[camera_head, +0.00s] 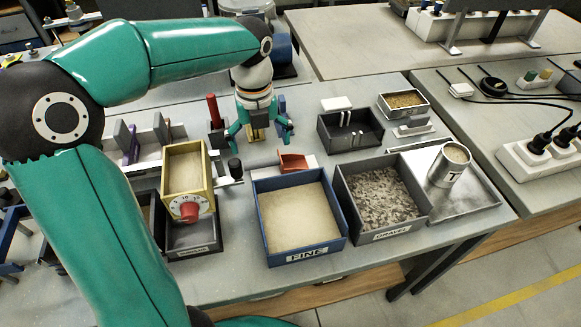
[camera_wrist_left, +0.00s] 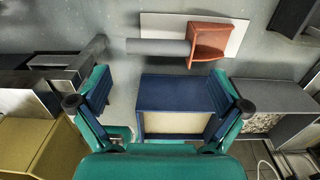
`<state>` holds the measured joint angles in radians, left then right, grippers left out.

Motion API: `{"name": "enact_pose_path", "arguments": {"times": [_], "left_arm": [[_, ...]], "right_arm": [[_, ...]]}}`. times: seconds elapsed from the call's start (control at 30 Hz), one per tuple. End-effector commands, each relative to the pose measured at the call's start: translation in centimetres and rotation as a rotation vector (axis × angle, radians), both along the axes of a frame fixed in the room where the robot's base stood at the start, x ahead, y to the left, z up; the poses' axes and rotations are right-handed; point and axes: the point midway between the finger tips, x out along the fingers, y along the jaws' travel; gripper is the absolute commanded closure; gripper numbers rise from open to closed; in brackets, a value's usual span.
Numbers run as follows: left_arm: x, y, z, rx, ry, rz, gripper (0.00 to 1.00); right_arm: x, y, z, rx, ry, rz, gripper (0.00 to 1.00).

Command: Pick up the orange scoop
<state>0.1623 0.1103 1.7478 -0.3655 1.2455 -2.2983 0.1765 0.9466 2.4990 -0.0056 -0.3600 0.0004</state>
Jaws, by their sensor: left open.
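The orange scoop (camera_head: 293,162) lies on the table just behind the blue FINE box. In the left wrist view the orange scoop (camera_wrist_left: 209,43) shows its orange head and a grey handle pointing left, with the head over a white plate (camera_wrist_left: 237,34). My left gripper (camera_head: 258,140) points down behind and left of the scoop in the head view, its fingers spread wide. In the left wrist view the left gripper (camera_wrist_left: 158,104) has nothing between its fingers, and the scoop lies beyond the fingertips. My right gripper is not in view.
The blue FINE box (camera_head: 258,230) holds pale sand. Right of it stands the grey GRAVEL box (camera_head: 345,200), then a metal can (camera_head: 449,165) on a tray. Left is a yellow box (camera_head: 204,160) with a red-knobbed dial. A dark divided tray (camera_head: 345,142) stands behind the boxes.

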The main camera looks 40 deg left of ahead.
Motion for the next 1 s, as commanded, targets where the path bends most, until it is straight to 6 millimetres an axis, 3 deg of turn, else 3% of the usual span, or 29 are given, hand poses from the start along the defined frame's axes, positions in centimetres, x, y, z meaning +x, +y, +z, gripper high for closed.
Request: {"name": "enact_pose_path", "arguments": {"times": [0.27, 0.6, 0.87, 1.0], "left_arm": [[-0.1, 0.1, -2.0, 0.000, 0.001, 0.002, 0.00], [0.1, 0.2, -6.3, -0.001, 0.002, 0.004, 0.00], [0.1, 0.2, -6.6, 0.000, 0.000, 0.004, 0.00], [0.1, 0.2, -6.6, 0.000, 0.000, 0.004, 0.18]], "right_arm": [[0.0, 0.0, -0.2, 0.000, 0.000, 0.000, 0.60], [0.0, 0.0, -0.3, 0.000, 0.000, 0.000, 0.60], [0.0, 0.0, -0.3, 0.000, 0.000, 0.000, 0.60], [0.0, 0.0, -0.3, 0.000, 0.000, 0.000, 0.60]]}}
